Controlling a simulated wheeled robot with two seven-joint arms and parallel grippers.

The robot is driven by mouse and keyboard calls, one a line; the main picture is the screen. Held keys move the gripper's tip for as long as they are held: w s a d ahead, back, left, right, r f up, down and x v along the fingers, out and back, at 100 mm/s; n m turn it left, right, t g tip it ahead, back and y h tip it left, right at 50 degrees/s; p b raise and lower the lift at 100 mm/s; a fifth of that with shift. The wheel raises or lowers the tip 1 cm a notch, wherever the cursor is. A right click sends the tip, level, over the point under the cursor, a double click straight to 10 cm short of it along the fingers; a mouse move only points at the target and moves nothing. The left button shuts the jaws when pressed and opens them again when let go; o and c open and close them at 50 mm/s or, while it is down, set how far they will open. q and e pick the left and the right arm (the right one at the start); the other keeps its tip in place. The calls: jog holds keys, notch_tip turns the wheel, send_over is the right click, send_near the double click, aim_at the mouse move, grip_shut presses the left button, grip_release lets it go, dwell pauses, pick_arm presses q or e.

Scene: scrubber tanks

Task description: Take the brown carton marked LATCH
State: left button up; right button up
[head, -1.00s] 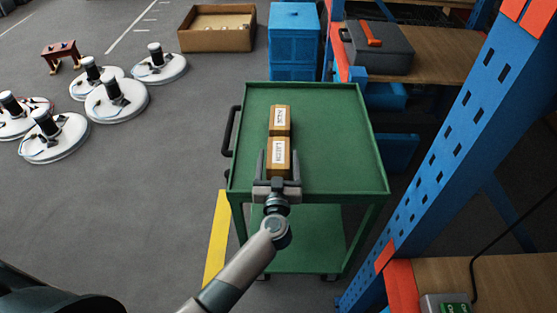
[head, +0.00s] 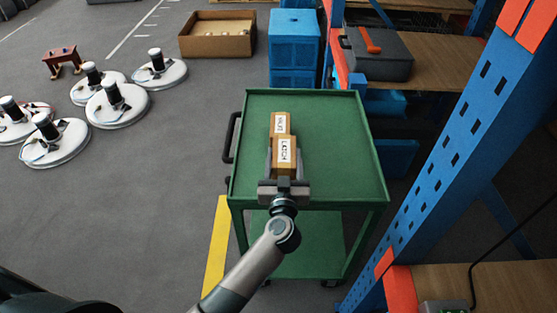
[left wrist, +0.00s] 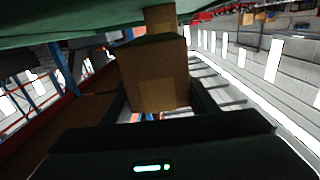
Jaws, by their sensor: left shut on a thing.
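The brown carton marked LATCH (head: 285,143) is at the near part of the green cart top, its white label facing up. My left gripper (head: 285,168) is shut on it, one finger on each side. In the left wrist view the carton (left wrist: 155,80) fills the middle between the fingers. I cannot tell whether it is clear of the cart top. A second brown carton (head: 280,124), its label seeming to read VALVE, stands just behind it and is partly covered. It also shows in the left wrist view (left wrist: 159,19). My right gripper is not in view.
The green cart (head: 340,150) has free room on its right side. A blue rack upright (head: 455,150) stands close on the right. Blue crates (head: 294,45) and an open cardboard box (head: 217,40) stand beyond. Several white round machines (head: 118,103) are on the floor at left.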

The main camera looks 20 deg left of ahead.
pick_arm(q)
jog(key=s+d+r, duration=0.4)
jog(key=d+r, duration=0.2)
jog(key=d, duration=0.2)
jog(key=shift+s+d, duration=0.15)
jog(key=shift+d, duration=0.15)
jog(key=shift+f, duration=0.1)
